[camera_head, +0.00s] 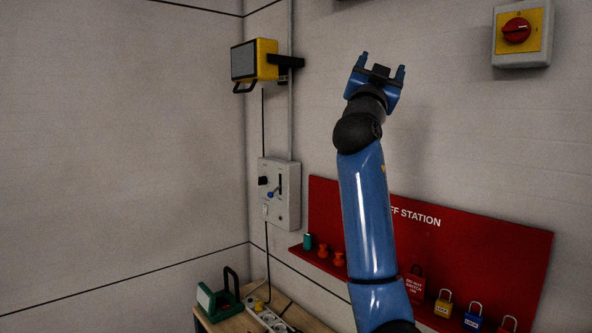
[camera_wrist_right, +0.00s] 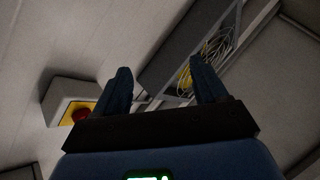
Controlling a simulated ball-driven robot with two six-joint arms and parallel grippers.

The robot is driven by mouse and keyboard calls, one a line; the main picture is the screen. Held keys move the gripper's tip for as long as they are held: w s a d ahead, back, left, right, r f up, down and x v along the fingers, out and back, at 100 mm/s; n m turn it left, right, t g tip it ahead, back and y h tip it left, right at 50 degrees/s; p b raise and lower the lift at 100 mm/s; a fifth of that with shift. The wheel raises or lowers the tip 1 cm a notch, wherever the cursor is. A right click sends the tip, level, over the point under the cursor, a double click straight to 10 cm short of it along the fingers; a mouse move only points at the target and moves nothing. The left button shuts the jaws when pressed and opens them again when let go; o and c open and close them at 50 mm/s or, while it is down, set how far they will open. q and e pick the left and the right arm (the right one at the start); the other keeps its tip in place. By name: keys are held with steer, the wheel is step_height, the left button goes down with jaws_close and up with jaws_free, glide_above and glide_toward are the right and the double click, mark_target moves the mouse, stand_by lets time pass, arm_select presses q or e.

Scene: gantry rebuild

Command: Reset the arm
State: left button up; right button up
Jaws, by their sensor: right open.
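My right arm is blue and rises through the middle of the head view. Its gripper (camera_head: 382,74) is at the top, raised in front of the pale wall, with its fingers apart and nothing between them. In the right wrist view the gripper's two blue fingers (camera_wrist_right: 162,88) are spread and empty. My left gripper is not in view. My arm hides part of the red lock-off station board (camera_head: 460,232).
A red rotary switch on a yellow plate (camera_head: 517,30) is on the wall, right. A yellow work lamp (camera_head: 266,59) and grey control box (camera_head: 287,196) are left of my arm. A power strip (camera_head: 262,315) lies on the wooden bench.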

steer(key=w+a+f+n+t+y+b, duration=0.15)
steer(key=f+n+y, duration=0.25)
steer(key=f, duration=0.6)
steer(key=w+a+f+n+t+y, duration=0.1)
steer(key=a+f+n+t+y, duration=0.3)
steer(key=f, duration=0.7)
steer(key=s+d+f+n+g+y+b, duration=0.1)
steer(key=s+f+n+y, duration=0.2)
steer(key=f, duration=0.8)
steer(key=s+f+n+g+y+b, duration=0.1)
steer(key=s+f+n+g+y, duration=0.15)
steer(key=f, duration=0.95)
steer(key=s+d+f+m+g+b, duration=0.1)
steer(key=s+d+f+g+b, duration=0.1)
steer(key=s+f, duration=1.1)
steer(key=s+d+f+m+g+h+b, duration=0.1)
steer(key=s+d+f+g+b, duration=0.1)
steer(key=s+f, duration=1.2)
steer(key=s+d+f+m+g+h+b, duration=0.1)
steer(key=s+d+f, duration=0.4)
steer(key=s+f, duration=0.9)
steer(key=shift+s+f+g+b, duration=0.15)
steer(key=shift+s+g+b, duration=0.1)
steer(key=shift+g+b, duration=0.8)
steer(key=shift+c, duration=0.3)
